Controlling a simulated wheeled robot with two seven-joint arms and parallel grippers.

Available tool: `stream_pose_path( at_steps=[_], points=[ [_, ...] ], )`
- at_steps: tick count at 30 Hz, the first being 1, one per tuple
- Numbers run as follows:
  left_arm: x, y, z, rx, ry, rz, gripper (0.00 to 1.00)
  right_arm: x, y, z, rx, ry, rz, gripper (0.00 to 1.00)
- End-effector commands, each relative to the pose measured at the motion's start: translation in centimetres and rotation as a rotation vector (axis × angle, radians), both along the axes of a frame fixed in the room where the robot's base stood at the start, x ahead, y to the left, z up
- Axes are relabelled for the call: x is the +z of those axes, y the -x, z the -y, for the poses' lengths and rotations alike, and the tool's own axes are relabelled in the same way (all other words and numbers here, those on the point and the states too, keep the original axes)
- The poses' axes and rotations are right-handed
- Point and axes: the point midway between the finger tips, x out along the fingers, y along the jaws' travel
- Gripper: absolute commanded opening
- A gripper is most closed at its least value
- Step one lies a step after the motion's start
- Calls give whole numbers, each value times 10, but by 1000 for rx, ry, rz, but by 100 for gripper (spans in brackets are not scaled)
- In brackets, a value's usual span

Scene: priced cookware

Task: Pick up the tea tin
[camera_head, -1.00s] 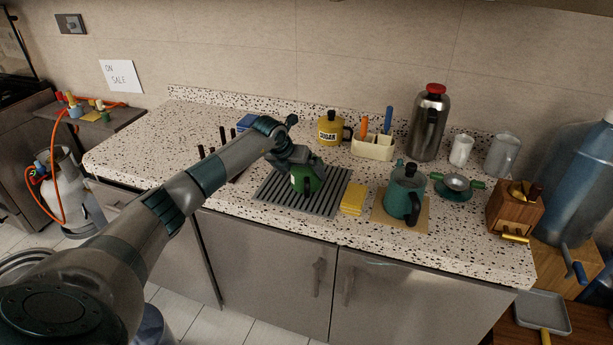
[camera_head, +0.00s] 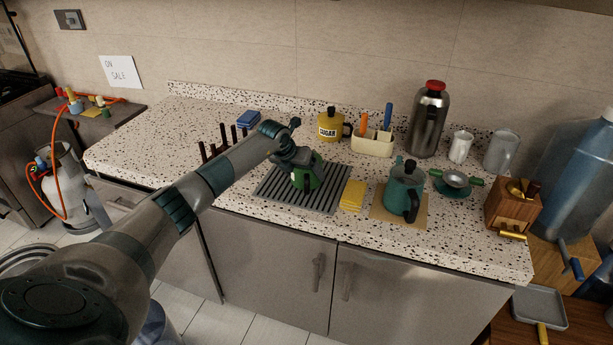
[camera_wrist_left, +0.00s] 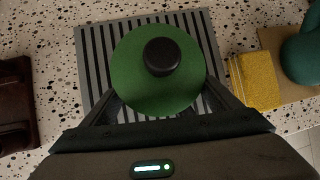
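A green tin with a black knob on its round lid (camera_head: 312,180) stands on the slatted grey rack (camera_head: 277,190); I take it as the tea tin, though no label shows. Its lid also fills the middle of the left wrist view (camera_wrist_left: 140,88). My left gripper (camera_head: 300,172) is over the tin from above and behind-left. In the left wrist view its fingers (camera_wrist_left: 160,100) are spread, one on each side of the tin. Their tips are hidden by the lid, and contact cannot be made out. My right gripper is not in view.
A yellow sponge (camera_head: 352,195) and teal pot (camera_head: 404,190) are right of the rack. A dark-pegged holder (camera_head: 222,143) is left. The yellow SUGAR tin (camera_head: 330,126) and utensil caddy (camera_head: 372,145) stand behind. The counter's left part is clear.

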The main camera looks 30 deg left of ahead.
Motion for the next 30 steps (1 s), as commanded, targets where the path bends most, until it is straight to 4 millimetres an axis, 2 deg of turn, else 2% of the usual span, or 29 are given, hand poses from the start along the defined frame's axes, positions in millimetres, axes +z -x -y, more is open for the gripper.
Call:
stream_pose_path(
  at_steps=[13,24,30],
  points=[
    [7,-1,0,-1,0,5,48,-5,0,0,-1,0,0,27],
    [42,-1,0,-1,-1,6,48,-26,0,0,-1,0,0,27],
    [55,5,25,-4,-1,6,48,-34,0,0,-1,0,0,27]
  ],
)
